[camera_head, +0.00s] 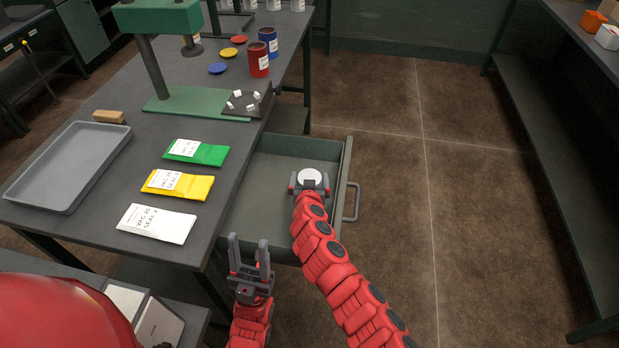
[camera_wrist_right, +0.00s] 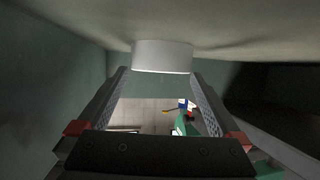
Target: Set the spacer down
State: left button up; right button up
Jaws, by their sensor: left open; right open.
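The spacer, a short white cylinder (camera_head: 310,175), is in the open drawer (camera_head: 250,205), near the drawer's front right part. My right gripper (camera_head: 310,182) reaches into the drawer with its jaws open, one finger on each side of the spacer. In the right wrist view the spacer (camera_wrist_right: 162,56) shows at the fingertips; I cannot tell whether a finger touches it. My left gripper (camera_head: 249,252) is open and empty, pointing up in front of the drawer.
The drawer handle (camera_head: 353,202) sticks out to the right. On the bench stand a green press (camera_head: 175,103), green (camera_head: 197,152), yellow (camera_head: 178,184) and white (camera_head: 157,223) packets, a grey tray (camera_head: 68,165) and a red can (camera_head: 258,60). The floor to the right is clear.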

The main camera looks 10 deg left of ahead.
jog(key=shift+s+p, duration=0.15)
jog(key=shift+p, duration=0.8)
jog(key=shift+s+b, duration=0.15)
jog(key=shift+b, duration=0.15)
jog(key=shift+r+b+v, duration=0.2)
jog(key=shift+b+v, duration=0.05)
jog(key=shift+v, duration=1.55)
jog(key=shift+r+b+v, duration=0.15)
jog(key=shift+b+v, duration=0.05)
jog(key=shift+v, duration=1.6)
